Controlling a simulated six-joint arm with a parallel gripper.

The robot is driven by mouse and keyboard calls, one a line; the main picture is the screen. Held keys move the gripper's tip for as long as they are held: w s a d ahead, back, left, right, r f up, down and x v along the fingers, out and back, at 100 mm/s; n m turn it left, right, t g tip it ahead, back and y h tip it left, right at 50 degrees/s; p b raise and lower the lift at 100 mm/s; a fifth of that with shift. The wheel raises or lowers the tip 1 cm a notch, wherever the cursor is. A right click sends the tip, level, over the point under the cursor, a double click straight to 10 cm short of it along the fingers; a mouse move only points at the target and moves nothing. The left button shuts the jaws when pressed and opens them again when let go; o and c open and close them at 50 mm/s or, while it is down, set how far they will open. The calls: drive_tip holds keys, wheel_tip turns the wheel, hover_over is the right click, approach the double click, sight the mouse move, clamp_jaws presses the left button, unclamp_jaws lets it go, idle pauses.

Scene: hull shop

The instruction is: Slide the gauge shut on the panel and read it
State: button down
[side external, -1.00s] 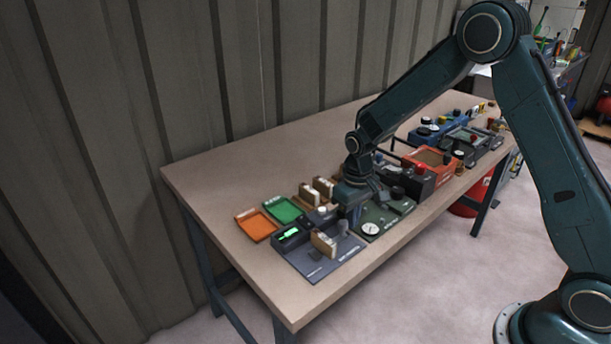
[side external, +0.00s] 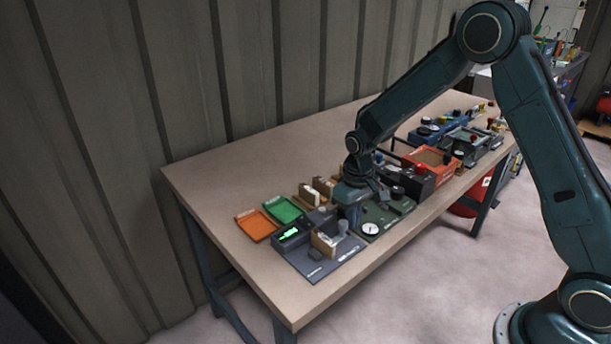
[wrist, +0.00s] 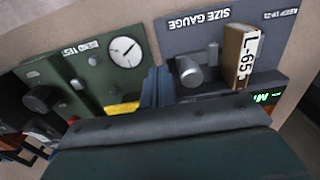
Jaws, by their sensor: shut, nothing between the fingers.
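The size gauge (side external: 318,270) is a dark grey board at the near left end of the bench; its lettered plate also shows in the wrist view (wrist: 185,40). The panel (wrist: 238,58), a wooden block labelled L-65, stands on edge on it. A grey round knob (wrist: 190,74) is beside the panel, on my gripper's side; I cannot tell whether the slide touches the panel. The gauge's display (side external: 289,234) is lit green, but its text is cut off in the wrist view (wrist: 268,97). My gripper (wrist: 156,88) is shut and empty, low beside the knob.
A green test unit (wrist: 95,70) with a white dial adjoins the gauge. Orange (side external: 256,224) and green (side external: 283,209) trays lie behind, with more wooden blocks (side external: 309,193) in holders. The bench's back left is clear.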

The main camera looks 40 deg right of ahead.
sight(347, 235)
drive_tip(key=shift+a, duration=1.5)
idle(0.8)
drive_tip(key=shift+d, duration=0.35)
drive_tip(key=shift+d, duration=0.3)
drive_tip(key=shift+r, duration=0.15)
wheel_tip(347, 235, up, 6)
drive_tip(key=shift+f, duration=0.15)
idle(0.9)
idle(0.3)
